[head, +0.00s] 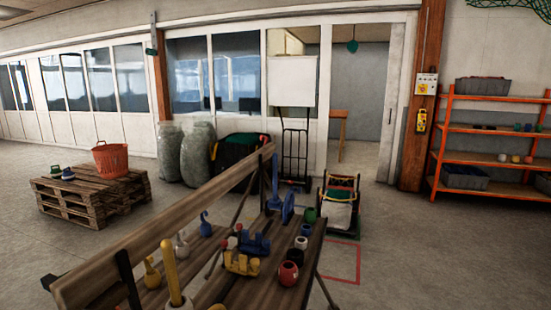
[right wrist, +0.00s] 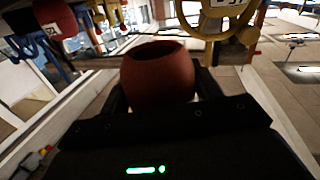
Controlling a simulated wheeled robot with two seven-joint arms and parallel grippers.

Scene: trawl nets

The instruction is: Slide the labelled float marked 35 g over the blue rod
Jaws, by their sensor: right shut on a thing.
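In the right wrist view my right gripper (right wrist: 160,92) is shut on a dark red float (right wrist: 158,75). The float's round opening faces up in that picture, and no label shows on its visible side. Neither gripper can be made out in the head view, and my left gripper is in no frame.
The bench also holds a thick yellow rod (head: 171,262), a blue hooked piece (head: 205,226), yellow and blue blocks, and several small white, black and green floats. A long wooden beam (head: 165,225) runs along its left side. A pallet (head: 90,192) stands left; open floor lies right.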

